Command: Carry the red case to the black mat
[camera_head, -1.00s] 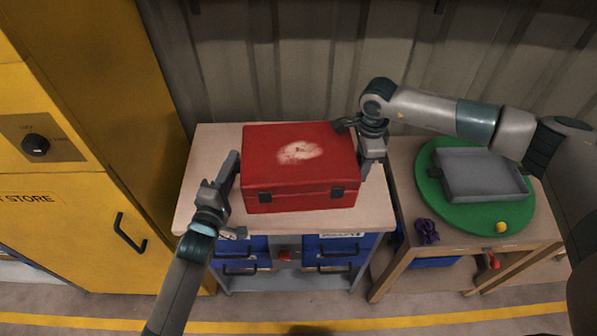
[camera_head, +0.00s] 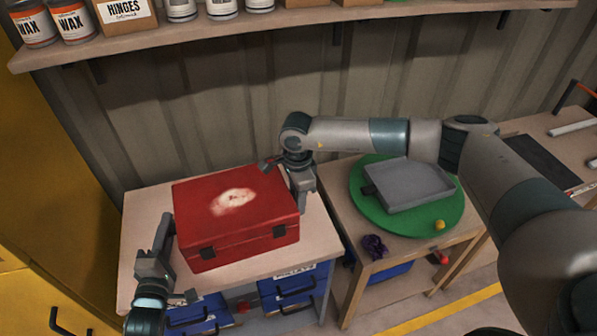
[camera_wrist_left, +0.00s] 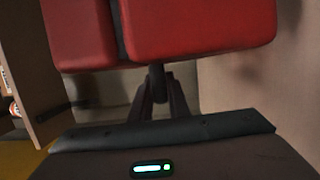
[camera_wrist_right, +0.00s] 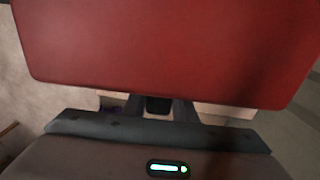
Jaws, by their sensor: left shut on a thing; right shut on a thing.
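The red case (camera_head: 232,225) has a worn pale patch on its lid and two dark latches on its front. It is at the light-topped cabinet (camera_head: 150,205); I cannot tell whether it rests on the top or is just above it. My left gripper (camera_head: 167,232) is shut at the case's left side, and the left wrist view shows its fingers on a dark handle (camera_wrist_left: 157,82). My right gripper (camera_head: 297,180) is shut at the right side, its grip partly hidden; the right wrist view shows the case (camera_wrist_right: 170,50) close up. The black mat (camera_head: 541,158) lies on a bench at the far right.
A table right of the cabinet holds a green disc (camera_head: 364,205) with a grey tray (camera_head: 408,184), a yellow ball (camera_head: 438,225) and a purple item (camera_head: 375,246). A shelf (camera_head: 300,25) with cans and boxes runs above. A yellow locker (camera_head: 40,180) stands at left.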

